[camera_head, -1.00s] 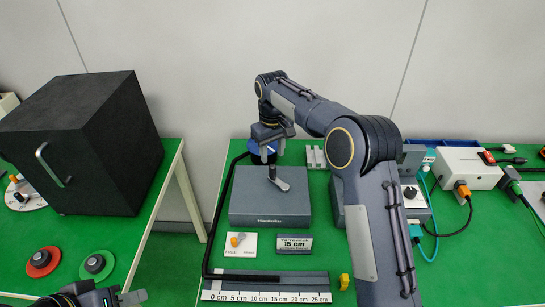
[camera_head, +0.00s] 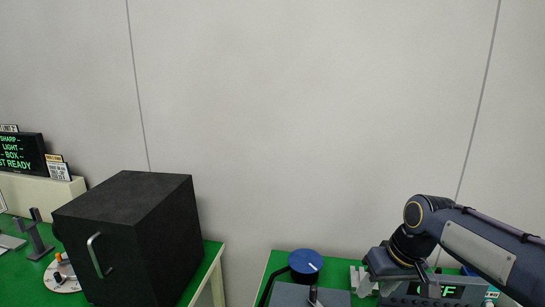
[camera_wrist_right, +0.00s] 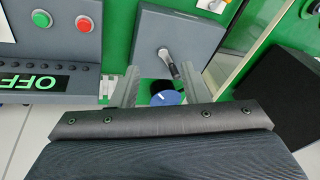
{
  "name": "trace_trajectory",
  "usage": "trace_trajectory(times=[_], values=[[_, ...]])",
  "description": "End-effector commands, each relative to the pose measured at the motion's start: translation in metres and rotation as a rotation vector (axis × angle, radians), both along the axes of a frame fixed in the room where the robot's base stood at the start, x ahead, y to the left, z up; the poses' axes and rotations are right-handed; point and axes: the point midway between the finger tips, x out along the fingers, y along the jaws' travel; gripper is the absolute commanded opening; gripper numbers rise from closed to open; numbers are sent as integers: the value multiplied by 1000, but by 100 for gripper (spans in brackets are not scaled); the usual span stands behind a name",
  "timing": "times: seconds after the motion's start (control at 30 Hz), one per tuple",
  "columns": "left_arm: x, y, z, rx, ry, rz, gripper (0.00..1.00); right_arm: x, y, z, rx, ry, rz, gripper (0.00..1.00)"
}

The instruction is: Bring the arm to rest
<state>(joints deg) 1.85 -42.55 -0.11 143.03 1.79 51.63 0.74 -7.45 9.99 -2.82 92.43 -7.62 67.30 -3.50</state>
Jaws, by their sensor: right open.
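My right arm (camera_head: 480,245) comes in from the right and bends down at the wrist. My right gripper (camera_head: 368,283) is low at the lower right of the head view, between a blue round knob (camera_head: 305,262) and a grey unit with a green display (camera_head: 462,292). In the right wrist view its two pale fingers (camera_wrist_right: 160,72) stand apart and nothing is gripped. The blue knob (camera_wrist_right: 167,97) shows between and beyond them, apart from the fingers as far as I can tell. My left gripper is out of view.
A grey box with a lever (camera_wrist_right: 172,52) lies beyond the fingers. The display unit (camera_wrist_right: 38,80) reads OFF and has red and green buttons. A black box with a handle (camera_head: 130,240) stands on the left table. A gap separates the tables.

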Motion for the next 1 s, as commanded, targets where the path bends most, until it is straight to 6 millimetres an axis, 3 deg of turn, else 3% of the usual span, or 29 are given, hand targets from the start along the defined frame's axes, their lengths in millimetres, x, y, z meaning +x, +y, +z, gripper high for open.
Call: trace_trajectory(times=[0.03,0.17,0.3,0.5,0.7,1.0], values=[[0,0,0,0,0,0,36,-25,-7,5,23,-23,-29,41],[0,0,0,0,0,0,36,-82,-13,7,78,-74,-94,41],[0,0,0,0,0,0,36,-141,-11,-5,130,-128,-167,41],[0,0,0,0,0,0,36,-202,1,-34,182,-191,-253,41],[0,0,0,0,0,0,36,-225,9,-53,203,-218,-293,41],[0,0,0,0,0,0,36,-227,10,-55,204,-219,-296,41]])
